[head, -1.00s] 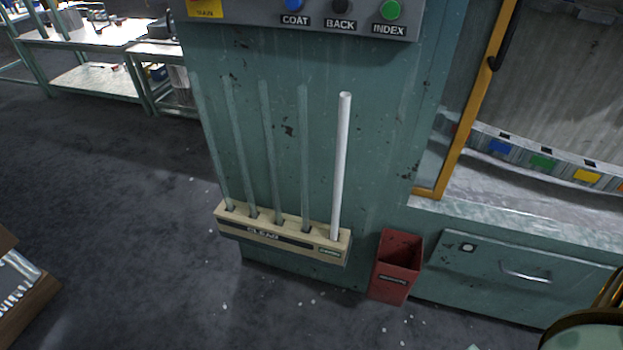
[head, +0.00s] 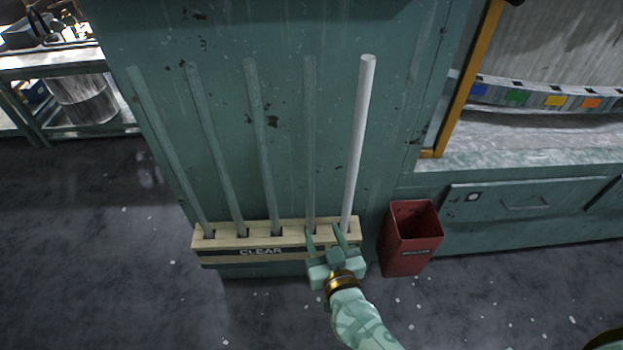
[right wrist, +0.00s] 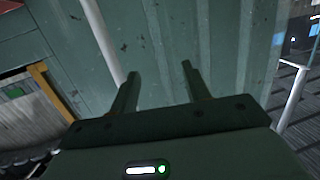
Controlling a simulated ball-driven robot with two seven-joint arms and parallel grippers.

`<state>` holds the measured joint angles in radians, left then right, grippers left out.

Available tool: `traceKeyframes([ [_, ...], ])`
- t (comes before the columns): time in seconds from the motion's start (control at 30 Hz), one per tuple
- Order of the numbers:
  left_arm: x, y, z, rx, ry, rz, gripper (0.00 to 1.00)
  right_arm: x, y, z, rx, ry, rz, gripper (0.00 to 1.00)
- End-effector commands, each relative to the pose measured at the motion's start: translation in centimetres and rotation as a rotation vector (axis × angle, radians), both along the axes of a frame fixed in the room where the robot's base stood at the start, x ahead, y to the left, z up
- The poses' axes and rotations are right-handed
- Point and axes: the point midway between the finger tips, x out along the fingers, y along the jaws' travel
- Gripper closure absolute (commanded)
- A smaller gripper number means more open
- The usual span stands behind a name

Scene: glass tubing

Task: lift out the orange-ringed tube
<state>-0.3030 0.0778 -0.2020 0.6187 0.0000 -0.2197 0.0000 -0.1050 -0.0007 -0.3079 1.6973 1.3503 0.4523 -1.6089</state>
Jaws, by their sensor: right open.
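Several tubes stand upright in a row in a pale wooden rack (head: 210,245) labelled CLEAR in the head view. The rightmost is an opaque white tube (head: 360,135); the others are see-through greenish tubes, such as the one second from the right (head: 309,140). I can make out no orange ring on any of them. My right gripper (head: 325,236) is open and empty, in front of the rack's right end, between the white tube and its clear neighbour in the picture. In the right wrist view its fingers (right wrist: 160,72) are apart, with the white tube (right wrist: 100,38) to their left. My left gripper is not in view.
A red open bin (head: 408,240) stands just right of the rack. The green machine wall (head: 290,30) is close behind the tubes. A cabinet with a drawer (head: 520,205) is at right. The floor at left is clear, with a bench and metal drum (head: 85,98) beyond.

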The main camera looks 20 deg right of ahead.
Motion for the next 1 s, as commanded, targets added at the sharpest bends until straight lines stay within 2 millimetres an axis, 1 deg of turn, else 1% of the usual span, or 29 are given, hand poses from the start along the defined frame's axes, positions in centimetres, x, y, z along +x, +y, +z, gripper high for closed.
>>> traceKeyframes([
  [0.03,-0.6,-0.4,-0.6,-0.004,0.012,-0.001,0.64,1.4,-0.1,-0.5,0.002,-0.001,-0.001,0.53],
  [0.1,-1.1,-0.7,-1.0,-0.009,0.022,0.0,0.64,3.2,-0.2,-0.9,0.002,0.0,-0.001,0.53],
  [0.2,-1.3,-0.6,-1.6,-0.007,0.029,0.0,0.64,5.5,-0.5,-1.3,0.0,0.001,0.001,0.53],
  [0.3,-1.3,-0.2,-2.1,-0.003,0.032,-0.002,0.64,7.2,-0.6,-1.5,0.0,0.002,0.001,0.53],
  [0.53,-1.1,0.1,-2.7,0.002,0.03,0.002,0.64,9.2,-0.9,-1.6,0.0,0.001,0.001,0.53],
  [0.7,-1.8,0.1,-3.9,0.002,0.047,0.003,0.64,12.0,-1.5,-2.1,0.001,0.003,0.002,0.53],
  [0.8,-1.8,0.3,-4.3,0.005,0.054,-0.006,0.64,13.2,-1.6,-2.1,0.0,0.003,0.002,0.53],
  [0.9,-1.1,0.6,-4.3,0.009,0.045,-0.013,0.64,13.6,-1.6,-2.0,0.0,0.003,0.002,0.53],
  [1.0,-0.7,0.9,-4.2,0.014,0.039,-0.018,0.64,13.6,-1.6,-1.9,-0.002,0.002,0.002,0.53],
])
